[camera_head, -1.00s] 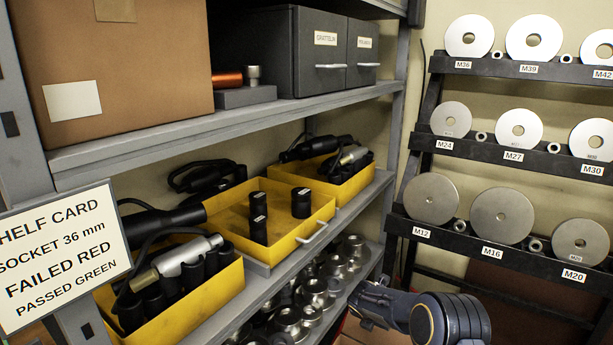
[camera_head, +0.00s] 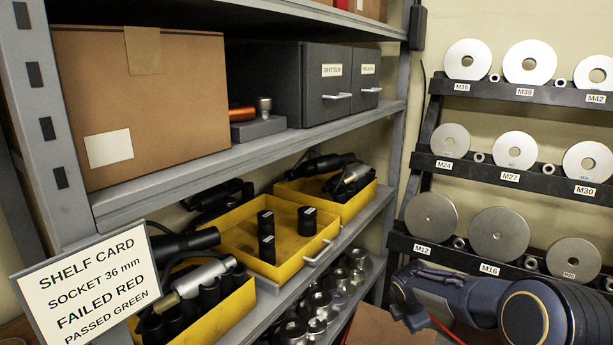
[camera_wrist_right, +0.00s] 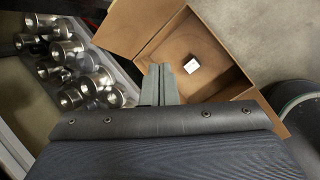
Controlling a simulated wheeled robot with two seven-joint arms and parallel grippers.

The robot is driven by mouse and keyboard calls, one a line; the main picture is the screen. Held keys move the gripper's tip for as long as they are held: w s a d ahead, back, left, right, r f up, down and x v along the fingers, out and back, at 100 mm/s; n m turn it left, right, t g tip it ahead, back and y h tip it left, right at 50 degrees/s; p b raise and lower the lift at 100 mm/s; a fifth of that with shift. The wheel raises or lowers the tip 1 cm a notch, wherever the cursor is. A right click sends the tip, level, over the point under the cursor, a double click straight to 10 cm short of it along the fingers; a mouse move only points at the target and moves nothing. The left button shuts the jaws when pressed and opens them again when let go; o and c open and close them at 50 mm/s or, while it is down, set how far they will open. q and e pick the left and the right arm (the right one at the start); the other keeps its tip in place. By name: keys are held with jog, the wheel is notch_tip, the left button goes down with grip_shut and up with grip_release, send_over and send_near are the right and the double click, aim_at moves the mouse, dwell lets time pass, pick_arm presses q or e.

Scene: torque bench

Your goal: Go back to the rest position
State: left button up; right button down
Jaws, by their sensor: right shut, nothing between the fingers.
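My right arm comes in at the lower right of the head view, and its gripper (camera_head: 412,316) hangs in front of the shelf and the washer rack. In the right wrist view the two grey fingers (camera_wrist_right: 165,84) are together and hold nothing. They point over an open cardboard box (camera_wrist_right: 152,38). A small dark object with a white label (camera_wrist_right: 191,65) lies on the box floor, apart from the fingers. My left gripper is in neither view.
A shelf (camera_head: 260,150) holds a closed carton (camera_head: 175,85), dark drawers (camera_head: 290,85) and yellow trays (camera_head: 238,222) with black sockets. Steel sockets (camera_head: 318,303) fill the lower shelf. A shelf card (camera_head: 88,285) stands at left. A washer rack (camera_head: 520,178) stands at right.

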jog(key=s+d+r+m+y+p, duration=0.25)
jog(key=s+r+m+p, duration=0.8)
jog(key=s+r, duration=1.1)
jog(key=s+a+r+m+y+p, duration=0.1)
jog(key=s+a+r+m+p, duration=0.1)
jog(key=s+m, duration=0.4)
jog(key=s+a+r+m+t+y+p, duration=0.1)
jog(key=s+a+r+m+y+p, duration=0.1)
jog(key=s, duration=0.9)
jog(key=a+r+m+p, duration=0.1)
jog(key=a+r+m, duration=0.1)
jog(key=a+m, duration=0.1)
jog(key=shift+a+m, duration=0.15)
jog(key=shift+m, duration=0.5)
